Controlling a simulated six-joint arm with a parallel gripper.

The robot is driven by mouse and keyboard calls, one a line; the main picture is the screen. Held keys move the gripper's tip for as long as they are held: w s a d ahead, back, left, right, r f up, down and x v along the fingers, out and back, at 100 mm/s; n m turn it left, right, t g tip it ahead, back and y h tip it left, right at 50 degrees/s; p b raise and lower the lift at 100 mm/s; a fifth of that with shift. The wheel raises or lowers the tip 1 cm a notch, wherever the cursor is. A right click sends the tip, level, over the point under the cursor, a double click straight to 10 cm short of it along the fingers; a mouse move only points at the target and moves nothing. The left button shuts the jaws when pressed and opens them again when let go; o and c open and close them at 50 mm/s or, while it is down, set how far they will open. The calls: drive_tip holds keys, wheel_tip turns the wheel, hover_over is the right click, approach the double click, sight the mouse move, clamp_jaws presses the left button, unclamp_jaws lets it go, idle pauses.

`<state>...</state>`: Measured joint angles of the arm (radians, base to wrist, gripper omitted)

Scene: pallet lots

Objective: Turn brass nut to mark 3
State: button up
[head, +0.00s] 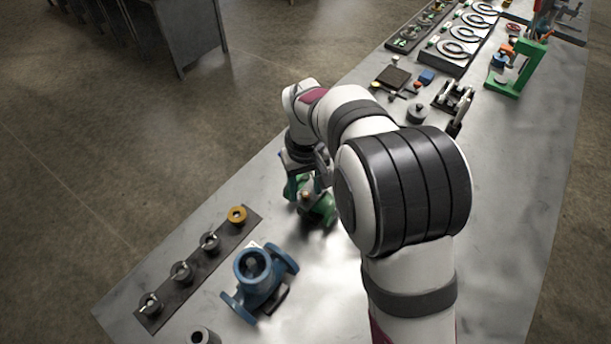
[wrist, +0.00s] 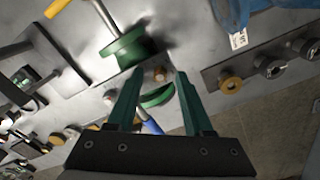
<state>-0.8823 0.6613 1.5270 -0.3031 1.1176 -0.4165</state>
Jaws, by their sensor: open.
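The green body also shows in the wrist view (wrist: 124,51). I cannot tell how far above the nut the fingertips are. In the head view my gripper (head: 304,186) is partly hidden by my arm. No number marks are readable.
A dark strip (head: 211,257) holds a brass-coloured ring (head: 237,214) and several grey fittings. A blue valve body (head: 258,280) stands beside it. A black clamp-like piece (head: 454,98) and a green stand (head: 515,75) are farther up the bench. The bench's right side is clear.

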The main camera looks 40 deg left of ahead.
sight(306, 194)
wheel_tip(306, 194, up, 16)
drive_tip(key=shift+f, duration=0.25)
drive_tip(key=s+d+r+m, duration=0.15)
drive_tip(key=d+m, duration=0.35)
drive_tip(key=d, duration=0.7)
drive_tip(key=s+d+m, duration=0.3)
drive_tip(key=d+m, duration=0.1)
drive_tip(key=d, duration=0.7)
drive_tip(key=s+d+f+m+y, duration=0.1)
drive_tip(key=s+d+f+m, duration=0.5)
drive_tip(key=s, duration=0.5)
drive_tip(key=d+m, duration=0.2)
drive_tip(key=shift+s+d+f+y, duration=0.25)
drive_tip(key=shift+d+f+y, duration=0.05)
drive_tip(key=shift+f+y, duration=0.1)
